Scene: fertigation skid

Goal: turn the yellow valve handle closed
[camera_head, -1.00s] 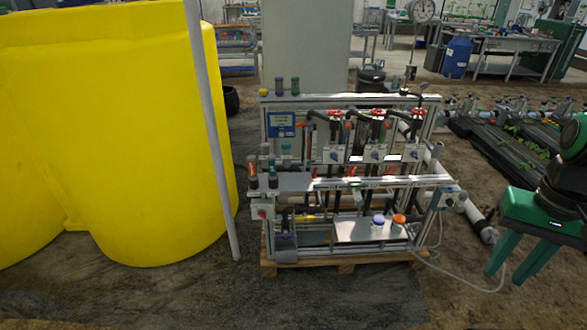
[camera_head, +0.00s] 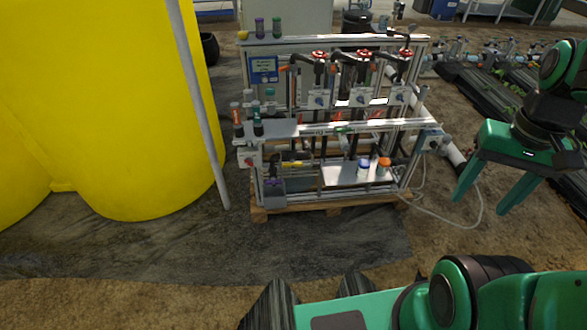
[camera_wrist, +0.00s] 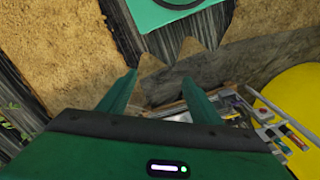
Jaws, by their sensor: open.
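A small yellow handle (camera_head: 292,164) sits low in the left part of the skid (camera_head: 340,127), above the grey bin. It looks roughly level, but it is small and partly crowded by pipes, so its exact angle is unclear. My gripper (camera_head: 484,194) is at the right of the head view, open and empty, fingers pointing down, well apart from the skid and the handle. In the wrist view my gripper (camera_wrist: 158,78) is open with nothing between the fingers. Part of the skid shows there at the lower right, but I cannot make out the handle.
A large yellow tank (camera_head: 110,110) and a slanted grey pole (camera_head: 200,110) stand left of the skid. A wooden pallet (camera_head: 335,208) lies under it. A pale hose (camera_head: 455,218) curves over the ground at its right. The ground in front is clear.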

